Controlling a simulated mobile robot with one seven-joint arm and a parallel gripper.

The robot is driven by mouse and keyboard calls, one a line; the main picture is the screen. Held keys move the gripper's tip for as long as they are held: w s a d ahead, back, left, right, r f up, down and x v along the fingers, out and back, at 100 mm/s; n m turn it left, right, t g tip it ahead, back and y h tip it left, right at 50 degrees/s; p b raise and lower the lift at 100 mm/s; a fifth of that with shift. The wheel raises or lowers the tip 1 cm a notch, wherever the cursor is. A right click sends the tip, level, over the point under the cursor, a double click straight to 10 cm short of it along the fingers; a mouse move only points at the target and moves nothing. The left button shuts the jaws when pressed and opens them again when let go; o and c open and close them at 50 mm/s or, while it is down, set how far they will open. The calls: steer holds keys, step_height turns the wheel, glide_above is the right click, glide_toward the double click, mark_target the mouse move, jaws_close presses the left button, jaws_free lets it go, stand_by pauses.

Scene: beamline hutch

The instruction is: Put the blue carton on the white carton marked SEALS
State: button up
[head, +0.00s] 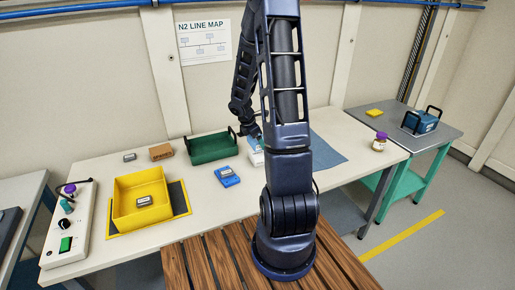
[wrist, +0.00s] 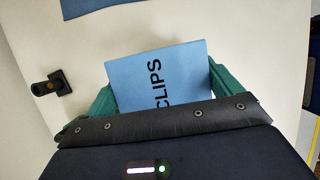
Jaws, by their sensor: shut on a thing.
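My gripper (wrist: 160,98) is shut on the blue carton (wrist: 158,72), marked CLIPS, with a green finger on each side of it. In the head view my arm partly covers the gripper, and a bit of the blue carton (head: 254,142) seems to show there. A white carton (head: 256,158) stands on the table just below it, partly hidden by my arm. Its marking cannot be read. I cannot tell whether the two cartons touch. The white carton is not visible in the wrist view.
A green tray (head: 213,148) and a blue item (head: 227,177) lie left of the white carton. A yellow bin (head: 125,212), a brown carton (head: 161,152) and a control panel (head: 70,232) are farther left. A blue mat (head: 326,152) and a jar (head: 379,143) are right.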

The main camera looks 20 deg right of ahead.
mark_target(257, 153)
steer(key=shift+f, duration=2.25)
steer(key=shift+f, duration=0.15)
steer(key=o, duration=0.7)
steer(key=v, duration=1.3)
steer(key=s+a+r+m+t+y, duration=0.15)
steer(key=s+a+r+m, duration=0.25)
steer(key=s+r+m, duration=0.75)
steer(key=shift+s+a+r+m+t+y, duration=0.5)
steer(key=shift+s+a+r+m, duration=0.5)
steer(key=shift+s+r, duration=1.2)
steer(key=shift+s+a+r+m+t+y, duration=0.6)
steer(key=shift+s+r+m, duration=0.7)
steer(key=shift+s, duration=1.55)
steer(key=shift+s+a+r+m+t+y, duration=0.4)
steer(key=shift+s+a+r+m, duration=0.55)
steer(key=shift+s+r, duration=1.3)
